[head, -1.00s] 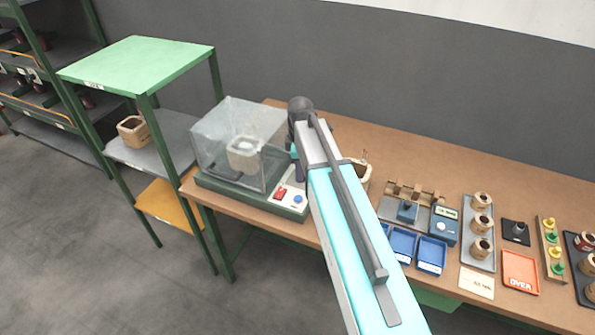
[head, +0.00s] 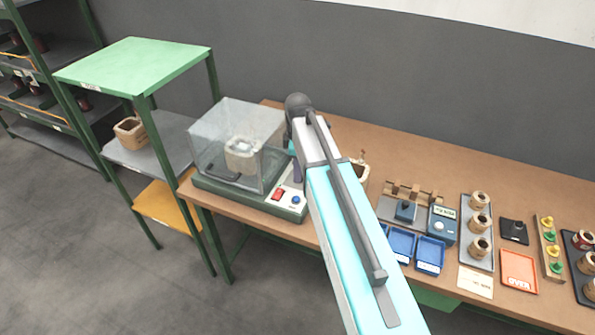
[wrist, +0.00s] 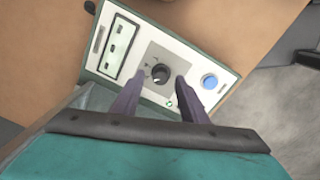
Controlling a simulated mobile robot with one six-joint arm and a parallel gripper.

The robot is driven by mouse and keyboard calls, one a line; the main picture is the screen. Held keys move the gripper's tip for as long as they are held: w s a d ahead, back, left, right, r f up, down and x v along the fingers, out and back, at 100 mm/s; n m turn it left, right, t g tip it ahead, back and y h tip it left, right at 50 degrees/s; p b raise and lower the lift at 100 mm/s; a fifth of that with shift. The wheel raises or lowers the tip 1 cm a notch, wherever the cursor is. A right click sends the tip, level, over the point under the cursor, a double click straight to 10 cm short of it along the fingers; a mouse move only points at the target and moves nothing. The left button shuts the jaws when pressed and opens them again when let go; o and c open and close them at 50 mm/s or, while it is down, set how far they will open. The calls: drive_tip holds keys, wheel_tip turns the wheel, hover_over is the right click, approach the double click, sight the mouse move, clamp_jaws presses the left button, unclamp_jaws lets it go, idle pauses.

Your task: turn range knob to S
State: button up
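The range knob (wrist: 161,73) is a small black round knob on a grey square plate in the wrist view. Its letter marks are too small to read. My gripper (wrist: 159,82) is open, with one dark finger on each side of the knob. I cannot tell whether the fingers touch it. In the head view my arm hides the knob; the tester (head: 240,191) shows left of the arm.
A clear cover (head: 222,130) encloses a coil (head: 240,153) on the tester. A red switch (head: 278,195) lies near the blue button. Blue trays (head: 431,252), a meter (head: 443,225) and coils stand to the right on the bench. A green-topped rack (head: 135,65) stands left.

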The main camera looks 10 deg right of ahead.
wheel_tip(320, 180, up, 13)
drive_tip(key=b, duration=0.2)
drive_tip(key=shift+s+f+b, duration=0.2)
drive_tip(key=shift+b, duration=0.15)
idle(0.6)
